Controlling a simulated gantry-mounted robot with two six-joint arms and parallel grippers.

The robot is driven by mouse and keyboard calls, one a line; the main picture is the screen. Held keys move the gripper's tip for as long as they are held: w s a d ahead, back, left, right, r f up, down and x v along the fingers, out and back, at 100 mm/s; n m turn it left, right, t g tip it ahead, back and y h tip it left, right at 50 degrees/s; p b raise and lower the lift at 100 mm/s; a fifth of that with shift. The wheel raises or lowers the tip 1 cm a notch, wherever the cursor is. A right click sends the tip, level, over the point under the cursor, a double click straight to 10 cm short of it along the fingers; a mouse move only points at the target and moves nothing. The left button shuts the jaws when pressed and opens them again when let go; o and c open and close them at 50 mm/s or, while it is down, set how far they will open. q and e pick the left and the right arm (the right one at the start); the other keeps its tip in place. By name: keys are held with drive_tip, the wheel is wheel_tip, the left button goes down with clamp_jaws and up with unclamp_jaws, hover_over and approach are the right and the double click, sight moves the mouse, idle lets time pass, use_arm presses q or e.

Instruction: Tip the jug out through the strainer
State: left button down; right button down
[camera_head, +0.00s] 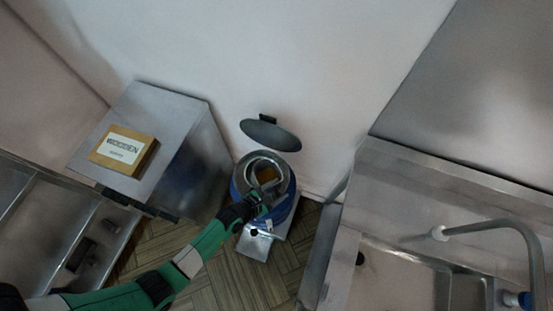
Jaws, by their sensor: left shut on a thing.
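My left gripper (262,194) reaches in from the lower left and is shut on a small grey thing at the mouth of a round container. This thing looks like the jug (269,184), though it is small and partly hidden by the gripper, and I cannot tell its tilt. The round container (239,186) has a grey metal rim and a blue band, with orange-brown showing inside its mouth. I cannot make out the strainer clearly; it may be the ring at the mouth. My right gripper is not in view.
A dark oval lid (271,134) stands open behind the container. A sink unit (400,276) with a curved tap (490,226) is at the right. Patterned floor (205,285) shows between.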

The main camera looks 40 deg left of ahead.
use_arm(q)
drive_tip(key=shift+s+d, duration=0.2)
drive_tip(key=shift+s, duration=0.05)
drive_tip(key=shift+f, duration=0.15)
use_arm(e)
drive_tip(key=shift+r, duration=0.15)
